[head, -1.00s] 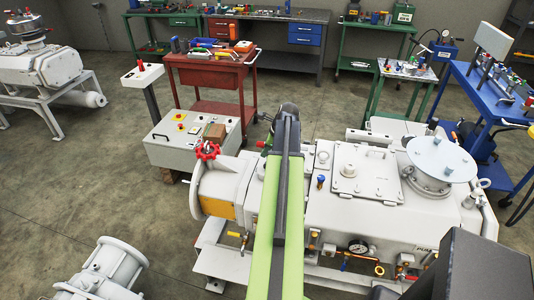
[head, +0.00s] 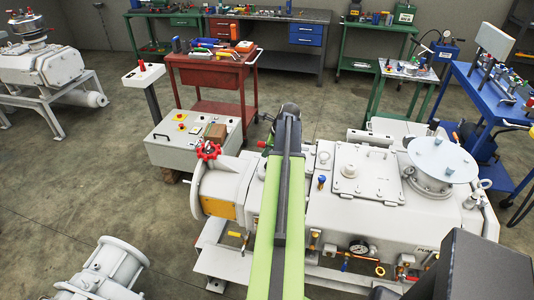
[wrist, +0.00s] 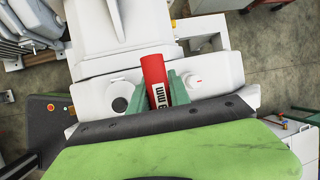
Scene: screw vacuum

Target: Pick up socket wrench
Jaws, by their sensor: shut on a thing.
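The socket wrench (wrist: 153,70) shows in the wrist view as a red cylindrical handle with a white label ending in "mm". My gripper (wrist: 161,88) has its green fingers on either side of the handle and is shut on it. The handle's lower end runs down to the dark edge of my gripper. The rest of the wrench cannot be made out. In the head view my own green arm hides most of the gripper and the wrench.
A red tool cart (head: 213,71) stands behind, and a blue bench (head: 490,92) stands at the right.

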